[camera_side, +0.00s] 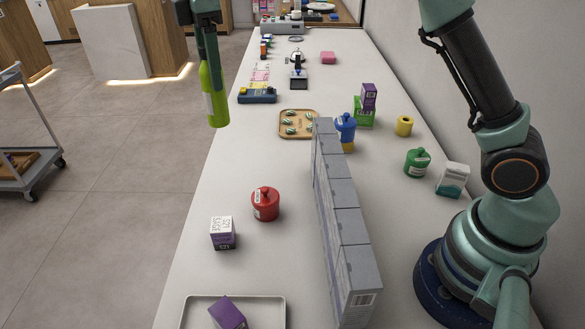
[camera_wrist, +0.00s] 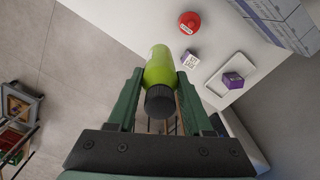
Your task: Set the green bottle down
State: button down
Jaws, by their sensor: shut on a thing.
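The green bottle (camera_side: 214,97) is a lime-green cylinder hanging upright below my gripper (camera_side: 207,58) in the side view. My gripper is shut on it. In the side view the bottle appears left of the counter's left edge, high up, and its exact height over counter or floor is hard to tell. In the wrist view the bottle (camera_wrist: 160,66) sits between the two green fingers (camera_wrist: 158,100), its dark ribbed cap (camera_wrist: 160,101) toward the camera. The bottle's base is free of any surface that I can see.
The white counter (camera_side: 205,275) carries a red jar (camera_side: 265,204), a white-and-purple box (camera_side: 222,233), a pale tray (camera_side: 270,312) with a purple box (camera_side: 228,313), a row of grey boxes (camera_side: 340,215) and a wooden tray (camera_side: 284,124). The counter's left-middle is clear.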

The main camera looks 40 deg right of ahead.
jog(key=s+d+f+m, duration=0.2)
jog(key=s+d+m, duration=1.1)
jog(key=d+m, duration=0.2)
jog(key=shift+s+d+f, duration=0.2)
jog(key=shift+d+f, duration=0.05)
jog(key=shift+f, duration=0.05)
jog(key=w+a+r+n, duration=0.1)
jog(key=w+a+n, duration=0.6)
jog(key=a+n, duration=0.2)
jog(key=w+a+n, duration=0.7)
jog(key=a+n, duration=0.2)
jog(key=a, duration=0.2)
jog(key=shift+w+r+n, duration=0.25)
jog(key=shift+r+n, duration=0.05)
jog(key=shift+r, duration=0.1)
jog(key=shift+d, duration=0.1)
notch_tip(320, 180, down, 20)
jog(key=shift+r, duration=0.15)
